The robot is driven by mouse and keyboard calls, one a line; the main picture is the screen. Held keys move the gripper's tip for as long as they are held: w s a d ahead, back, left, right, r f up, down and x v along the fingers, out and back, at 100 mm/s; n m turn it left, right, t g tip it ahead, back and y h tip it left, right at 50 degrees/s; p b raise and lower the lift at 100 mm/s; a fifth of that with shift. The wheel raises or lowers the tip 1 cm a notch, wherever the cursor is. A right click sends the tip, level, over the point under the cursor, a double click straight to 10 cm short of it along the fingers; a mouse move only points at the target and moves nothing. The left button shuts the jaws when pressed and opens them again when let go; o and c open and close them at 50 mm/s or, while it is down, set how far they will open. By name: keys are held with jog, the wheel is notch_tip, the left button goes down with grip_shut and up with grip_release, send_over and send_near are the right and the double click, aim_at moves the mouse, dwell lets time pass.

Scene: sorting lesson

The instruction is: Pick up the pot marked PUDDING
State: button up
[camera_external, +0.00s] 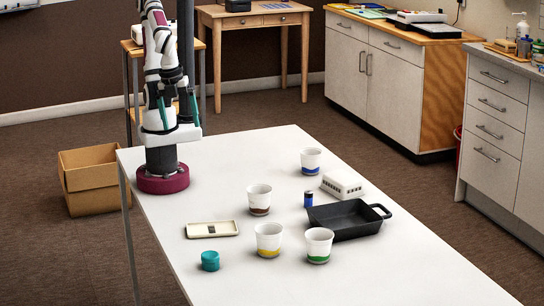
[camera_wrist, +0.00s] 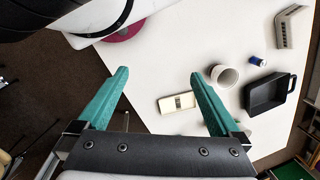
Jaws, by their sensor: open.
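Four white pots stand upright on the white table, with differently coloured lower bands: blue (camera_external: 310,161), brown (camera_external: 259,199), yellow (camera_external: 268,239) and green (camera_external: 318,245). I cannot read any lettering, so I cannot tell which is marked PUDDING. My gripper (camera_external: 181,125) is high beside my base at the table's far left end, away from all the pots. In the wrist view my gripper (camera_wrist: 158,73) has its teal fingers wide apart with nothing between them. One white pot (camera_wrist: 223,77) shows there, right of the right finger; its band is not clear.
A black pan (camera_external: 345,231) with a handle lies right of the pots. The table's near right is clear.

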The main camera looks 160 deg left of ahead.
jog(key=m+t+h, duration=0.4)
jog(key=m+t, duration=0.9)
jog(key=m, duration=2)
send_near(256, 190)
jog(key=x, duration=0.7)
jog(key=shift+w+f, duration=0.15)
jog(key=shift+f, duration=0.05)
jog(key=x, duration=0.6)
jog(key=shift+a+r, duration=0.2)
jog(key=c, duration=1.1)
